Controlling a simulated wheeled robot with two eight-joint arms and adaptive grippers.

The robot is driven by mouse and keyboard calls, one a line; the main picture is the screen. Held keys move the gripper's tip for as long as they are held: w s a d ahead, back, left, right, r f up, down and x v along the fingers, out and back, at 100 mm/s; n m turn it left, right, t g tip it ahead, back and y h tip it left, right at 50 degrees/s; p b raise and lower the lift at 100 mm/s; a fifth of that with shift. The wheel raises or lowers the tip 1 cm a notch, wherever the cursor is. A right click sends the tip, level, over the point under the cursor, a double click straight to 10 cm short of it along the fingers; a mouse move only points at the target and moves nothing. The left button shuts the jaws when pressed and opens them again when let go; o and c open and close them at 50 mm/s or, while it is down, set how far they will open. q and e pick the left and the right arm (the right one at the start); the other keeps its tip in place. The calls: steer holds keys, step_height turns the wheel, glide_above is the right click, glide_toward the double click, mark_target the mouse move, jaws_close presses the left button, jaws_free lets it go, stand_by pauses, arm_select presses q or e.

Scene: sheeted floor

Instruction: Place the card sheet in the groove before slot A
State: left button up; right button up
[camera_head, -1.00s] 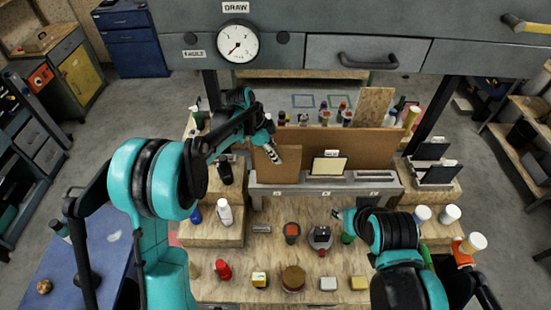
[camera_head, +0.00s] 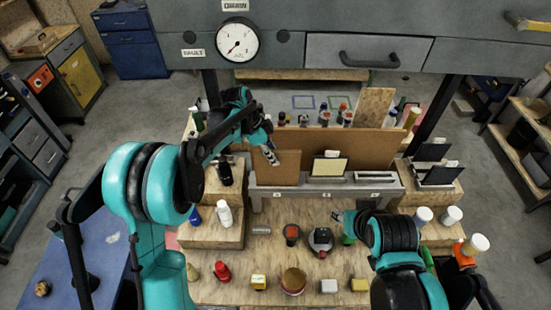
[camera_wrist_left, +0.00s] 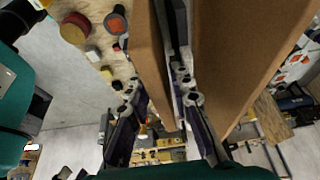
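The brown card sheet (camera_head: 280,170) stands nearly upright at the left end of the grey slotted rack (camera_head: 330,188), behind the leftmost label. Its lower edge meets the rack top; how deep it sits in a groove is hidden. My left gripper (camera_head: 271,155) is at the sheet's upper edge. In the left wrist view its fingers (camera_wrist_left: 162,110) are spread to either side of the sheet (camera_wrist_left: 147,45), with a gap beside it. My right gripper (camera_head: 339,216) hangs low in front of the rack; its fingers are too small to read.
A larger brown board (camera_head: 365,150) stands behind the rack. A pale yellow card (camera_head: 329,168) stands at the middle slot. Dark panels (camera_head: 436,174) stand at the right. Bottles (camera_head: 224,214) stand at the left, and several small items lie on the wooden bench in front.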

arm_select(q)
steer(key=v, duration=0.5)
steer(key=shift+a+r, duration=0.1)
steer(key=shift+r, duration=0.25)
steer(key=shift+a, duration=0.15)
